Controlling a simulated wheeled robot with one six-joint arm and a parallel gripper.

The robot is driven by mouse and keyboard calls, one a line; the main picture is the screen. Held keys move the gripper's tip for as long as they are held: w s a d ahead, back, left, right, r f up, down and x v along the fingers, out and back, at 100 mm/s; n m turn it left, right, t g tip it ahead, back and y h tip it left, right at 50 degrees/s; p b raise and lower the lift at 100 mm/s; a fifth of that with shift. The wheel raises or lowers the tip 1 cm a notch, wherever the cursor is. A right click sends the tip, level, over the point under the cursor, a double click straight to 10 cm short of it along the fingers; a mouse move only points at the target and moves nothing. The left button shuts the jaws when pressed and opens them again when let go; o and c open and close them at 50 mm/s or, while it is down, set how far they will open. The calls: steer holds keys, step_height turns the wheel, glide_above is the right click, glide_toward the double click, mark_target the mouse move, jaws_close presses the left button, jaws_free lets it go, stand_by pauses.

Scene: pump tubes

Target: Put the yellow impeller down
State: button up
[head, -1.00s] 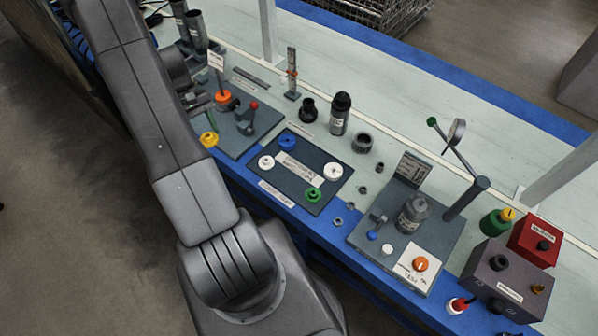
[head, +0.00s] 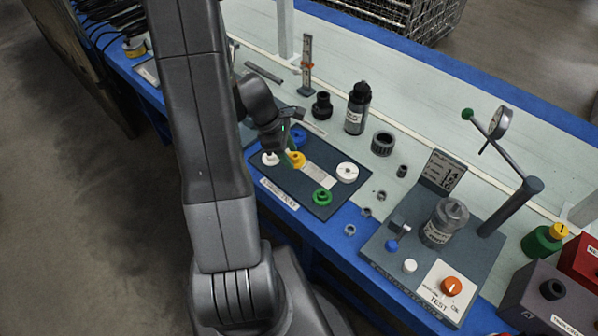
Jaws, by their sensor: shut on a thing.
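The yellow impeller (head: 296,160) is a small round ring-like part, low over or on the dark impeller tray (head: 344,191) in the head view. I cannot tell whether it touches the tray. My gripper (head: 285,158) points down at the tray and is shut on the yellow impeller; the arm and fingers partly hide the contact. On the tray, a white impeller (head: 270,159) lies just left of my gripper and a blue one (head: 299,134) behind it. A green impeller (head: 322,197) lies at the front, and a larger white one (head: 347,172) at the right.
A black bottle (head: 357,108) and dark fittings (head: 382,143) stand behind the tray. Small metal nuts (head: 366,212) lie to its right. A test stand (head: 410,250) with a gauge post (head: 510,205) is further right.

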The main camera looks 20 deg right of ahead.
mark_target(294, 178)
step_height(294, 178, down, 8)
steer(key=shift+r+b, duration=0.15)
steer(key=shift+b, duration=0.7)
steer(key=o, duration=1.2)
steer(key=p+v, duration=0.2)
steer(key=v, duration=1)
steer(key=shift+w+p, duration=0.15)
steer(key=shift+p, duration=0.25)
